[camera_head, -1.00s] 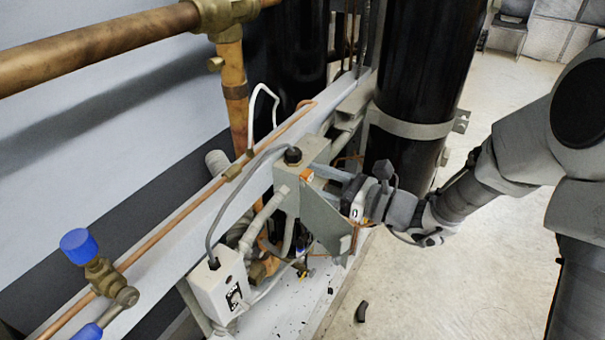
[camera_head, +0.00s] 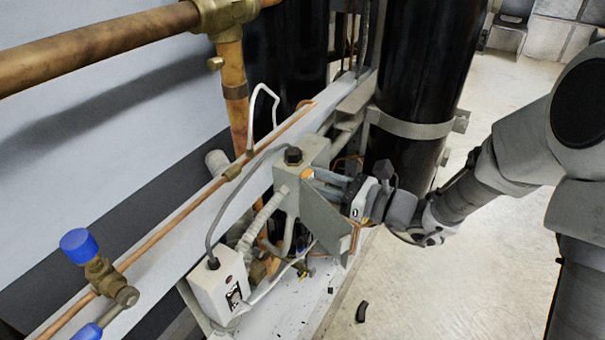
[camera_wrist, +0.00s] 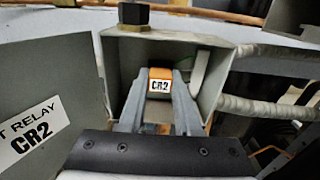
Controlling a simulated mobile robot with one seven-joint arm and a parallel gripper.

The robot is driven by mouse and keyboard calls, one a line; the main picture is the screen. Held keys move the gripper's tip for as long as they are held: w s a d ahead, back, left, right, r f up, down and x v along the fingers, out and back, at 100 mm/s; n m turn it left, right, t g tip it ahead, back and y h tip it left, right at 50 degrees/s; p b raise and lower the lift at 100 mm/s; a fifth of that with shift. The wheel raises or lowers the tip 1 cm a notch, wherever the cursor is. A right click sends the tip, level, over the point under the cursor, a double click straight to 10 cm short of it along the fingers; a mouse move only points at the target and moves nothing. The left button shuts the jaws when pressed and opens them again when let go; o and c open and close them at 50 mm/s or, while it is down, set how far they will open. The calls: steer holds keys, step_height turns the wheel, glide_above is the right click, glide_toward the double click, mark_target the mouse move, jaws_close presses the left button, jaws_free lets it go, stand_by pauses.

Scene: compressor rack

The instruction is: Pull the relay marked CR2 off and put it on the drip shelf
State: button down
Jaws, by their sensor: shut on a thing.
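The relay marked CR2 (camera_wrist: 160,87) is a small orange block with a white label, inside an open grey metal box (camera_wrist: 121,62). In the head view, a bit of its orange (camera_head: 307,174) shows at the box's mouth. My gripper (camera_wrist: 160,92) reaches into the box with one finger on each side of the relay, shut on it. The head view shows my gripper (camera_head: 320,181) entering from the right. The relay's back and seat are hidden. A pale shelf (camera_head: 318,287), likely the drip shelf, lies below the box.
The box's open door (camera_head: 322,222), labelled CR2 in the wrist view (camera_wrist: 38,131), hangs beside my gripper. A white switch box (camera_head: 218,285), hoses and copper pipes crowd the left. A black cylinder (camera_head: 420,70) stands behind. Dark scraps lie on the shelf.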

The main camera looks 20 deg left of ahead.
mark_target(310, 178)
steer(key=shift+d, duration=0.15)
stand_by(0.8)
steer(key=shift+s+d, duration=0.15)
steer(key=shift+d, duration=1.3)
steer(key=shift+s+d, duration=0.15)
steer(key=shift+d, duration=1.25)
